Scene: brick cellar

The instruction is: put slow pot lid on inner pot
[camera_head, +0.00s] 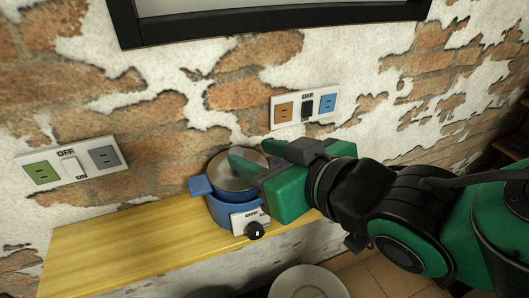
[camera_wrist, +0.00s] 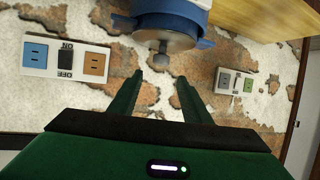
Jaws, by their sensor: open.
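A blue pot (camera_head: 232,210) with side handles stands upright on the wooden shelf and shows upside down at the top of the wrist view (camera_wrist: 172,8). A round greyish lid (camera_head: 229,178) lies over its top; in the wrist view the lid (camera_wrist: 166,40) has a small grey knob. I cannot tell whether the lid is fully seated. My gripper (camera_head: 253,153) is open and empty, its fingers over the lid's right side in the head view. In the wrist view the fingertips (camera_wrist: 159,75) are spread on either side of the knob, just short of it. My finger hides part of the lid.
The yellow wooden shelf (camera_head: 115,240) is bare left of the pot. A white panel with a black knob (camera_head: 252,224) is at the pot's front. Socket panels (camera_head: 72,163) and (camera_head: 305,106) are on the brick wall behind. A white round object (camera_head: 307,284) lies below the shelf.

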